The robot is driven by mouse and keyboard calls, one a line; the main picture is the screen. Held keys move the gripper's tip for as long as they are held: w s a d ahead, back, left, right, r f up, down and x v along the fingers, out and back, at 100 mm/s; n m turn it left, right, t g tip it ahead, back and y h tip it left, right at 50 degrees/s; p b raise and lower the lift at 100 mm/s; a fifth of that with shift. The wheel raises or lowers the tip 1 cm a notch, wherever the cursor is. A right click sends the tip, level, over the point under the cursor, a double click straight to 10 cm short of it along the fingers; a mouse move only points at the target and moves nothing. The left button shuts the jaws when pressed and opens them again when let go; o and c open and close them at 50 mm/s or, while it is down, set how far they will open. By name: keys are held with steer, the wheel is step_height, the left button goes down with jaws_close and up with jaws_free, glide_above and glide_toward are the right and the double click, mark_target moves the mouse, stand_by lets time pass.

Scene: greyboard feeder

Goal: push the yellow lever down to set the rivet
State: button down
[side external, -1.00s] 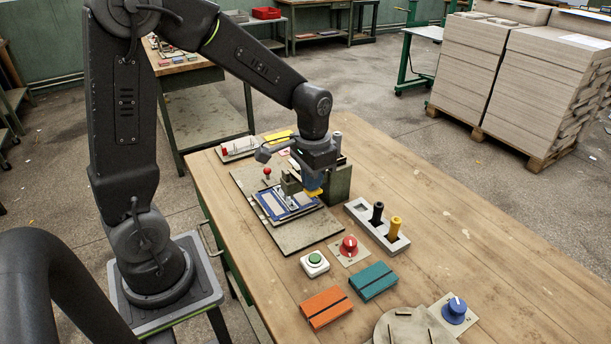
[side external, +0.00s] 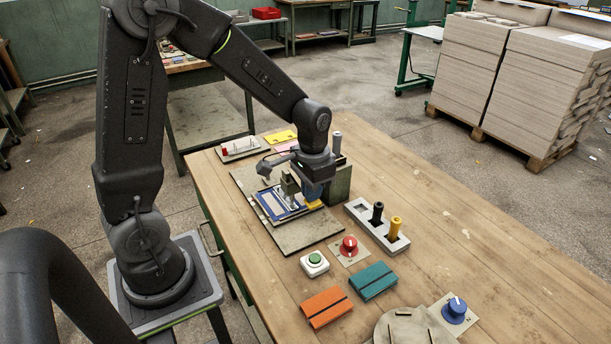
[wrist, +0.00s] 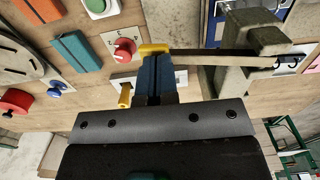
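The yellow lever (side external: 314,204) is on the riveting press (side external: 338,184) and sits low beside the blue-edged workpiece (side external: 271,206). In the wrist view the yellow lever (wrist: 153,48) shows at the end of a long metal arm. My gripper (side external: 313,194) is over the lever from above. In the wrist view my gripper (wrist: 155,56) has its two blue fingers together, with their tips at the yellow end, apparently touching it. Nothing is held between them. The rivet cannot be made out.
A grey holder (side external: 361,214) with a black and a yellow handle stands right of the press. A red knob (side external: 349,245), green button (side external: 315,260), orange block (side external: 326,307) and teal block (side external: 373,281) lie nearer.

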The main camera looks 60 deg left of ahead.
steer(key=shift+r, duration=0.15)
step_height(320, 180, up, 10)
stand_by(0.8)
steer(key=s+d+r+t, duration=0.2)
steer(key=s+d, duration=0.1)
steer(key=s, duration=0.4)
steer(key=s+d+r+t, duration=0.3)
steer(key=s, duration=0.3)
steer(key=shift+s+d+t, duration=0.25)
steer(key=shift+s+t, duration=0.05)
steer(key=shift+s, duration=0.05)
